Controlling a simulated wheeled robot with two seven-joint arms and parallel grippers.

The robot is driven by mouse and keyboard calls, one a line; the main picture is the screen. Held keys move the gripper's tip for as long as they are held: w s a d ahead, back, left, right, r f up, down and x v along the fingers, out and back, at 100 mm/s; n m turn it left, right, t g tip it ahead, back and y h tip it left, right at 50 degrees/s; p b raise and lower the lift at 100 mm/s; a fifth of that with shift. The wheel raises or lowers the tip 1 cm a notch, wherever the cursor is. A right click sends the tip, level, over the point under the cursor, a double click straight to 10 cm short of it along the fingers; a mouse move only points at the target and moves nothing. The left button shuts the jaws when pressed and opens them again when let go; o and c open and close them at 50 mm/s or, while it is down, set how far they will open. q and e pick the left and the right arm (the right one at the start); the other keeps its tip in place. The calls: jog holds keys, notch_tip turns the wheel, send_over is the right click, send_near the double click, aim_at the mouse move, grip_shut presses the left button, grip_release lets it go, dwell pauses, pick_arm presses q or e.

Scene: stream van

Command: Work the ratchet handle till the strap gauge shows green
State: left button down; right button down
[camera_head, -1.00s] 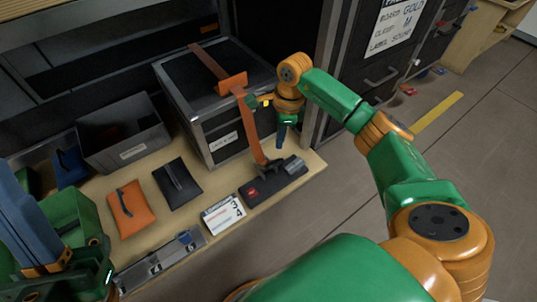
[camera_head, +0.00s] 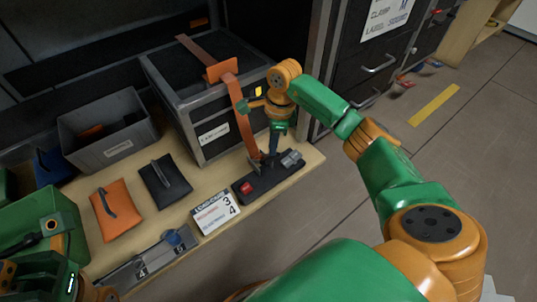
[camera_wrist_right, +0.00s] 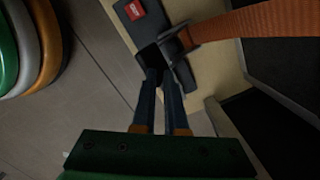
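An orange strap (camera_head: 233,88) runs over a dark case (camera_head: 205,88) and down to a ratchet on a black base (camera_head: 265,189). It also shows in the wrist view (camera_wrist_right: 245,28). A red gauge patch (camera_head: 246,187) is on the base's left part, red also in the wrist view (camera_wrist_right: 134,9). My right gripper (camera_head: 272,153) points down at the ratchet. In the wrist view its fingertips (camera_wrist_right: 160,72) are close together at the dark ratchet handle (camera_wrist_right: 150,56); whether they clamp it is unclear. Part of my left arm (camera_head: 45,284) shows at lower left, its fingertips hidden.
The floor beyond the bench's right edge is open.

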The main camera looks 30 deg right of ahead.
jog(key=shift+w+a+f, duration=0.1)
jog(key=shift+a, duration=0.1)
